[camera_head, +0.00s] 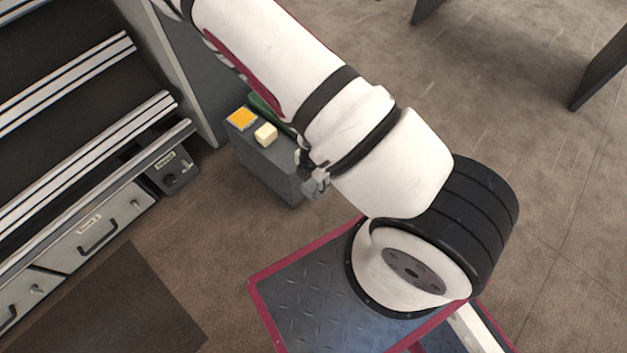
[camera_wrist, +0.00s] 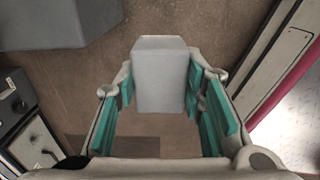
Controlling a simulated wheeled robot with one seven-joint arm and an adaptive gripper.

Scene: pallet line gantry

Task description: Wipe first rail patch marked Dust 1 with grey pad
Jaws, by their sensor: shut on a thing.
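In the wrist view, my gripper (camera_wrist: 161,86) has its green-lined fingers shut on the grey pad (camera_wrist: 160,70), a plain block that sticks out past the fingertips. The pad is held off the floor, with brown floor behind it. In the head view, my arm hides most of the gripper, and I cannot make out the pad there. Metal rails (camera_head: 90,167) run diagonally along the structure at the left of the head view, well apart from my gripper. I cannot make out a patch marked Dust 1 in either view.
A grey cabinet (camera_head: 268,170) stands beyond my arm, with an orange-yellow square (camera_head: 242,118), a cream block (camera_head: 265,135) and a dark green item (camera_head: 268,112) on top. Handled drawer fronts (camera_head: 95,235) lie below the rails. A dark mat (camera_head: 110,305) lies on otherwise open floor.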

